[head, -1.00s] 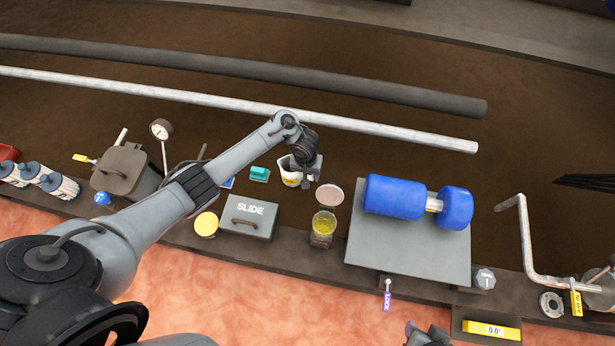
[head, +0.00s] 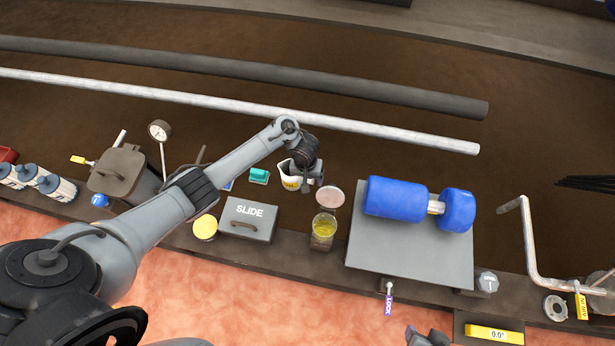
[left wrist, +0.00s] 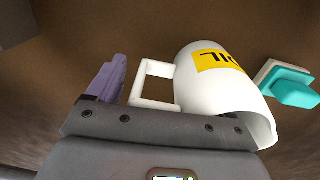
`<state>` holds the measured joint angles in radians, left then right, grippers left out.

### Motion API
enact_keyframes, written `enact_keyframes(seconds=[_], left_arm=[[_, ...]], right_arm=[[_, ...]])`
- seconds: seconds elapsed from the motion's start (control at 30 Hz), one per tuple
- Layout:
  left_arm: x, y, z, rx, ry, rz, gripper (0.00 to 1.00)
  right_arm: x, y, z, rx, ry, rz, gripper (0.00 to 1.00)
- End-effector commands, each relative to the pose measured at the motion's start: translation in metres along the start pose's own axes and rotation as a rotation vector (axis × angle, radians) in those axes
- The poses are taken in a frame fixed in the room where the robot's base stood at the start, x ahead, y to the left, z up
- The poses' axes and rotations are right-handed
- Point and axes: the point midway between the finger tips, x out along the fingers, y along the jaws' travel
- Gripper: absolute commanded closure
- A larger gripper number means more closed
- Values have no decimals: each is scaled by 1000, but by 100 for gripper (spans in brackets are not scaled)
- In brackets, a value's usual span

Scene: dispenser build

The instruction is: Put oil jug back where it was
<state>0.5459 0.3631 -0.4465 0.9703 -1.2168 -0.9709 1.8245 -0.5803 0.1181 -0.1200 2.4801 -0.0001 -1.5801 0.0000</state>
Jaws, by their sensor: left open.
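The oil jug (head: 287,181) is white with a yellow label and stands upright on the dark surface behind the SLIDE box, in the head view. My left gripper (head: 312,182) is at the jug's right side, and its wrist partly hides the jug. In the left wrist view the jug (left wrist: 215,85) shows its OIL label and square handle (left wrist: 150,85) close in front of the open gripper. One purple finger stands to the left of the handle, apart from it; the other finger is hidden. A dark part at the head view's bottom edge may be my right gripper (head: 425,336).
A teal block (head: 259,176) sits left of the jug. A glass of yellow liquid (head: 323,230) and a pinkish disc (head: 330,194) are at its right front. The SLIDE box (head: 249,219) is in front. A blue roller (head: 396,199) lies on a grey plate (head: 400,258) at right.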

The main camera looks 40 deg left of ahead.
Motion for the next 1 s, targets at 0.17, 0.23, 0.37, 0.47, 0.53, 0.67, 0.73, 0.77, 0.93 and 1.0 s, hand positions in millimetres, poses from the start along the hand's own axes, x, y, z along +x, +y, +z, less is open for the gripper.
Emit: enact_keyframes(seconds=[0.17,0.23,0.37,0.47,0.53,0.67,0.73,0.77,0.93,1.0], left_arm=[[-3,0,0,0,1,0,19],[-8,0,0,-1,1,0,19],[-18,0,0,-1,1,0,19],[-30,0,0,0,1,0,19],[-40,1,0,1,0,0,19],[-61,1,0,0,1,1,19],[-73,1,0,0,1,1,19],[-78,1,0,-1,1,0,19],[-103,0,0,0,0,0,19],[-111,0,0,-1,0,0,19]], right_arm=[[0,0,0,1,0,-1,57],[-4,0,-1,1,0,-1,57],[-13,0,-4,1,0,0,57],[-23,1,-7,0,0,0,57],[-32,1,-10,0,0,0,57],[-49,2,-16,0,0,0,57],[-59,2,-19,0,0,0,57],[-63,2,-20,0,0,0,57],[-85,3,-27,-2,0,2,57],[-91,4,-29,-3,0,2,57]])
